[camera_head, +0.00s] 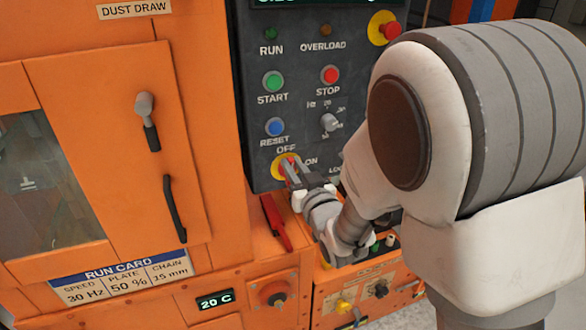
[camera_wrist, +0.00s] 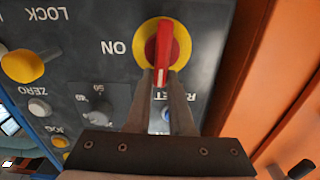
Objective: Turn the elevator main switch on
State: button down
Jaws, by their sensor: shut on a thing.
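The main switch (camera_wrist: 175,55) is a red handle on a round yellow plate, low on the dark control panel. It also shows in the head view (camera_head: 278,163), partly covered by my gripper. The handle stands upright in the wrist view, its white-marked end toward my fingers. ON is printed to one side of it; OFF is above it in the head view. My gripper (camera_wrist: 163,80) is shut on the lower end of the red handle, with a finger on either side. It also shows at the switch in the head view (camera_head: 290,170).
Above are the blue RESET button (camera_head: 275,126), green START button (camera_head: 273,81), red STOP button (camera_head: 330,74) and a grey selector knob (camera_head: 329,122). A yellow LOCK knob (camera_wrist: 22,66) is beside the switch. An orange cabinet door (camera_head: 100,90) with a black handle (camera_head: 174,208) stands left.

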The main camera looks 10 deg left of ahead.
jog(key=shift+w+d+f+m+b, duration=0.35)
jog(key=shift+m+b, duration=1.35)
jog(key=shift+m, duration=1.15)
jog(key=shift+w+d+f+m+b, duration=0.15)
jog(key=shift+d+f+m+b, duration=0.3)
jog(key=shift+m+b, duration=1.85)
jog(key=shift+w+d+f+m+b, duration=0.4)
jog(key=shift+m+b, duration=0.65)
jog(key=shift+m, duration=2.4)
jog(key=shift+s+a+f, duration=0.15)
jog(key=c, duration=0.8)
grip_release()
